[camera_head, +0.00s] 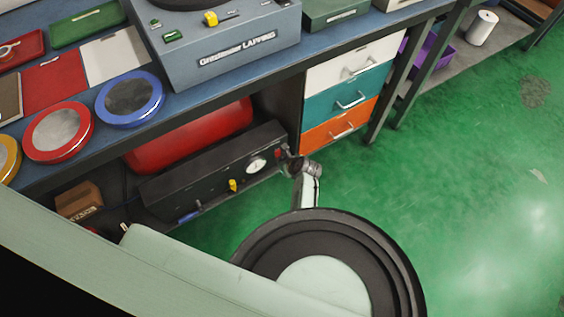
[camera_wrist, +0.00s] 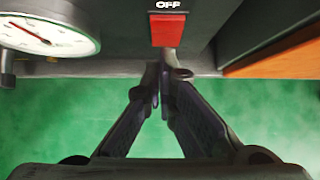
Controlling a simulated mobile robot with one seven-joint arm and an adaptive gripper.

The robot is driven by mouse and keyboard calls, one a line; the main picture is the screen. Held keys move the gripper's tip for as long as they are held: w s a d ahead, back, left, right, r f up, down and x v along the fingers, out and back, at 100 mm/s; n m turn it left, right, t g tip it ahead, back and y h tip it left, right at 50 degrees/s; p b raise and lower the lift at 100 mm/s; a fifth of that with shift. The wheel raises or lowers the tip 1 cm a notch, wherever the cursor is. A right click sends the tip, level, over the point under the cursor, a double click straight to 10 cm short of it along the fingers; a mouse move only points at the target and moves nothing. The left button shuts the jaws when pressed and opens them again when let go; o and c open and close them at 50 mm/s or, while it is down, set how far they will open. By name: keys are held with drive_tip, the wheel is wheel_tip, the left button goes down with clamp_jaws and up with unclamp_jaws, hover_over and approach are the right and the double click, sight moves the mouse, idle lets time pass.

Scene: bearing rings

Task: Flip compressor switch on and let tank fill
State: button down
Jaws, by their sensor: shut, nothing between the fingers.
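The compressor has a red tank (camera_head: 190,140) and a dark front housing (camera_head: 190,190) under the bench. The red switch (camera_wrist: 168,30), with the word OFF above it, is at the top middle of the wrist view. A white round pressure gauge (camera_wrist: 45,35) with a red needle is to its left; it also shows in the head view (camera_head: 256,165). My gripper (camera_wrist: 160,75) is shut and empty, its fingertips just below the red switch. I cannot tell whether they touch it. In the head view my gripper (camera_head: 288,162) is at the housing's right end.
A drawer unit (camera_head: 347,98) with white, teal and orange fronts stands close right of the compressor. The blue bench top (camera_head: 185,100) overhangs it and carries a lapping machine (camera_head: 225,50) and round plates. A cardboard box (camera_head: 80,202) sits at left. Green floor (camera_head: 460,190) is open at right.

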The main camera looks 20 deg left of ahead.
drive_tip(key=shift+w+a, duration=0.1)
drive_tip(key=shift+a, duration=0.05)
drive_tip(key=shift+w+a+f+p, duration=0.15)
drive_tip(key=shift+a+f+p, duration=0.05)
drive_tip(key=shift+p, duration=0.1)
drive_tip(key=shift+r, duration=0.1)
